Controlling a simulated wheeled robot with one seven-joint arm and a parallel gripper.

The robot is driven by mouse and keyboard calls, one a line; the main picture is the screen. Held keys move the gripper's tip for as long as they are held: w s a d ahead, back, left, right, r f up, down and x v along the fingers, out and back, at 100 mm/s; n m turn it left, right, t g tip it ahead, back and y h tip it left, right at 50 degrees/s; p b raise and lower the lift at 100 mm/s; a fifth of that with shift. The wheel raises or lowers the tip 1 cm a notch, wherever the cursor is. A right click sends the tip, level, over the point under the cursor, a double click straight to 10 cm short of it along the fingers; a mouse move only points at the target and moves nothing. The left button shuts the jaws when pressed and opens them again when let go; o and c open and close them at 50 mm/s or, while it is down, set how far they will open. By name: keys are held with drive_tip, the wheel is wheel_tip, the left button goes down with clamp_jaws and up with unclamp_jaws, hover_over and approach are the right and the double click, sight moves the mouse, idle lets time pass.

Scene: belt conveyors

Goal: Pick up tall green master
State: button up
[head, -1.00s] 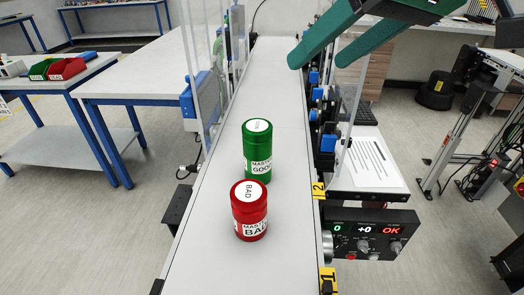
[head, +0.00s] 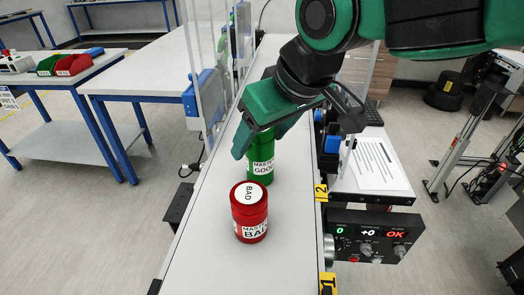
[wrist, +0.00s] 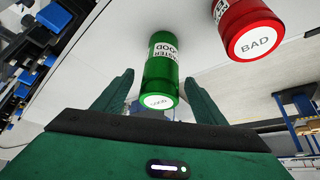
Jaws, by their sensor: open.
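The tall green master (head: 261,158), a green cylinder labelled GOOD, stands upright on the conveyor belt. My gripper (head: 262,143) is open and reaches over it from above right, hiding its top in the head view. In the wrist view the green master (wrist: 163,70) lies between and beyond the two open fingers of my gripper (wrist: 160,88), with gaps on both sides. I cannot tell whether anything touches. A shorter red master (head: 249,215) labelled BAD stands upright in front of the green one; it also shows at upper right in the wrist view (wrist: 247,28).
The grey belt (head: 205,245) is clear around the two cylinders. Clear guard panels (head: 208,65) stand along its left side. A control box (head: 367,240) with a lit display and a paper sheet (head: 365,165) are on the right. A white table (head: 150,70) stands at left.

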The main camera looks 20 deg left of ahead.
drive_tip(key=shift+x, duration=2.55)
drive_tip(key=c, duration=1.5)
